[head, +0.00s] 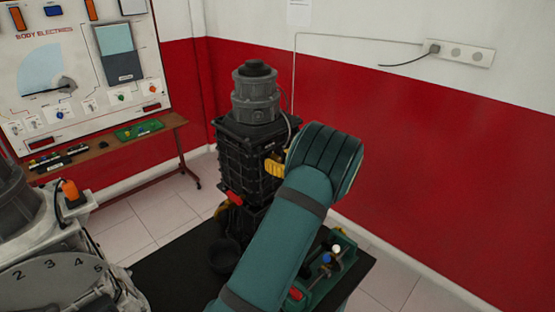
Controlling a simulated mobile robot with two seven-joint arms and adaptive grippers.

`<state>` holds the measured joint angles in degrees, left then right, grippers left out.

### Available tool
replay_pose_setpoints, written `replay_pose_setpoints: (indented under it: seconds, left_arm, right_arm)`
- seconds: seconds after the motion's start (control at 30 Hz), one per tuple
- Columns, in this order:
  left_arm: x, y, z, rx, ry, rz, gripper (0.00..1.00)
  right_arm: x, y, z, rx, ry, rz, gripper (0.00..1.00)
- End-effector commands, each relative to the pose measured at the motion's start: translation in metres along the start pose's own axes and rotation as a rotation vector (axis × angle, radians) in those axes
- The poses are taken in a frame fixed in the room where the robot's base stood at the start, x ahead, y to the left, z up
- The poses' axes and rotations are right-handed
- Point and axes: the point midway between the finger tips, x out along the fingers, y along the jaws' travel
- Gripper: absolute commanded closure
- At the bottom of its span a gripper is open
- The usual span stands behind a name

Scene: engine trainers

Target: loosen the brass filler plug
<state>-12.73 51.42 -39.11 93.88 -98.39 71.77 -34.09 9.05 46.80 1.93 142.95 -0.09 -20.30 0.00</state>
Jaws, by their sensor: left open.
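A teal arm of mine reaches up from the bottom middle and its thick rounded joint covers much of the middle. Of my left gripper (284,157), only a small dark part shows beside that joint, close to the right side of a black engine unit (241,160). The gripper is open, and I see nothing held in it. A yellow part (275,168) shows at that side of the unit. I cannot make out the brass filler plug; it may be behind my arm. My right gripper is not in view.
The unit stands on a dark bench top (170,278) with a black round cup (224,257). A green fixture (335,262) with coloured knobs is at the right. A grey numbered machine (60,270) fills the lower left. An electrics board (80,60) hangs behind a wooden table (110,147).

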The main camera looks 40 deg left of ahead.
Motion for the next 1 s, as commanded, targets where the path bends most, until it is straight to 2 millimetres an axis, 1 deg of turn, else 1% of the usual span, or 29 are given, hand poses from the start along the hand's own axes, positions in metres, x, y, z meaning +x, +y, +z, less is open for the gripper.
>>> replay_pose_setpoints:
  seconds: [0.1,0.33,0.37,0.4,0.47,0.5,0.77,1.0]
  left_arm:
    - [0.003,0.0,0.0,0.001,0.0,0.0,0.47]
    - [0.003,0.0,0.0,0.001,0.0,0.0,0.48]
    - [0.003,0.0,0.0,0.001,0.0,0.0,0.59]
    - [0.003,0.0,0.0,0.001,0.0,0.0,0.73]
    - [0.003,0.0,0.0,0.001,0.0,0.0,0.94]
    - [0.003,0.0,0.0,0.001,0.0,0.0,1.0]
    - [0.003,0.0,-0.001,-0.007,0.0,0.0,1.0]
    - [0.002,0.0,-0.002,-0.083,0.0,0.0,1.0]
  right_arm:
    - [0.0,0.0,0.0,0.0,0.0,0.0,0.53]
    - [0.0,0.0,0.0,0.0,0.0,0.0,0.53]
    - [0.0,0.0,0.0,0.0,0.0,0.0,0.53]
    - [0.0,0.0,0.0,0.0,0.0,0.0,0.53]
    - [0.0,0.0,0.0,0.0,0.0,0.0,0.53]
    - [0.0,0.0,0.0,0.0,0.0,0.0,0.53]
    - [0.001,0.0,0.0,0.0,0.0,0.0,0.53]
    - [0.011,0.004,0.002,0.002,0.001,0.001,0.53]
